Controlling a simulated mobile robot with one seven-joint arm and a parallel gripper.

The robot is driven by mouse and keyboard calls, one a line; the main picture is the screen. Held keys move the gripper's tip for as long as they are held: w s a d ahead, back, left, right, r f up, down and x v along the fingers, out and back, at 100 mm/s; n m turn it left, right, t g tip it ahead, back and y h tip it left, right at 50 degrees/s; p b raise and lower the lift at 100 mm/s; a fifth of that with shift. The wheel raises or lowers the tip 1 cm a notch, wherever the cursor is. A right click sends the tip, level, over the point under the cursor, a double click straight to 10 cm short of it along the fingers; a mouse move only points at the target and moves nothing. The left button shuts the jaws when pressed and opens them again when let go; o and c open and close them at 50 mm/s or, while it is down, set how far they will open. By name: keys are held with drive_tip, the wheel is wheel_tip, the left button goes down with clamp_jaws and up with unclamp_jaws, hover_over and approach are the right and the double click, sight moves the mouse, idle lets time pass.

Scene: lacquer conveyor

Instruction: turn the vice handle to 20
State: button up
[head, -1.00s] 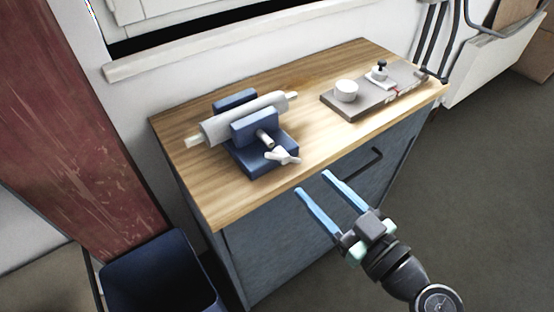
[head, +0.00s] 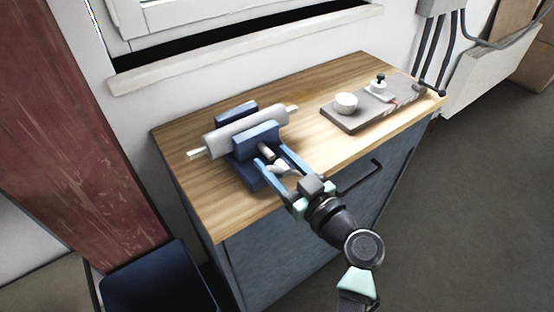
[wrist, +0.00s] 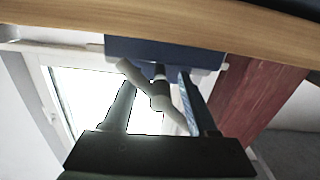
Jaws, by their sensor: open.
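The blue vice (head: 257,139) stands on the left part of the wooden worktop, with a pale grey roller clamped in its jaws. Its whitish handle (head: 281,168) sits on the front end of the screw, facing me. My gripper (head: 272,156) is open, one finger to each side of the handle. In the wrist view the handle (wrist: 150,92) runs diagonally between the two fingers (wrist: 157,82), its ends close to them. I cannot tell whether either finger touches it. No number or scale for the handle can be read.
A dark blue bin (head: 160,280) stands on the floor at left. The cabinet has a dark bar handle (head: 362,178).

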clamp_jaws()
drive_tip(key=shift+m, duration=0.3)
idle(0.3)
drive_tip(key=m+b, duration=0.1)
drive_tip(key=m, duration=0.2)
drive_tip(key=shift+m, duration=2)
drive_tip(key=shift+f, duration=0.1)
